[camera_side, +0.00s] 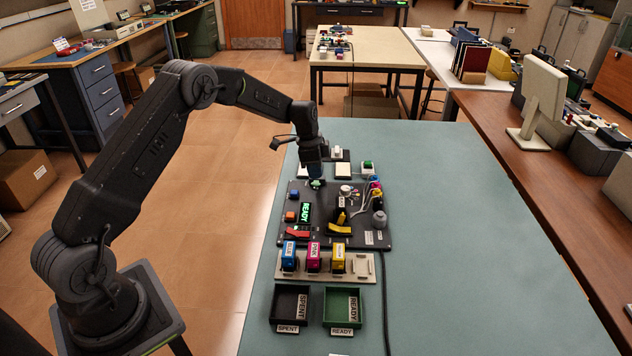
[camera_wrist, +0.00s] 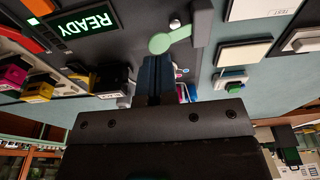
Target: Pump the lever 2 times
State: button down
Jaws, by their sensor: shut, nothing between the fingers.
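My gripper (camera_side: 316,180) is shut and empty, pointing down over the far left part of the dark panel (camera_side: 290,213). In the wrist view its blue fingers (camera_wrist: 154,66) are together. A pale green lever with a round end (camera_wrist: 161,43) lies just beyond the fingertips; I cannot tell whether they touch it. In the side view, a small green part of it (camera_side: 318,184) shows below the fingers, and the rest is hidden. A lit green READY display (camera_side: 305,212) is on the panel; it also shows in the wrist view (camera_wrist: 87,24).
Nearer on the panel are a red handle (camera_side: 298,232) and a yellow one (camera_side: 340,229). A rack (camera_side: 363,268) holds blue, magenta and yellow cartridges. Black SPENT (camera_side: 291,321) and green READY (camera_side: 340,322) trays stand in front. The teal table (camera_side: 460,220) is clear on the right.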

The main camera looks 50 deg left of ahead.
aim_at(315, 183)
jog(key=shift+f, duration=0.45)
jog(key=shift+f, duration=0.3)
jog(key=shift+f, duration=1.2)
jog(key=shift+r, duration=2)
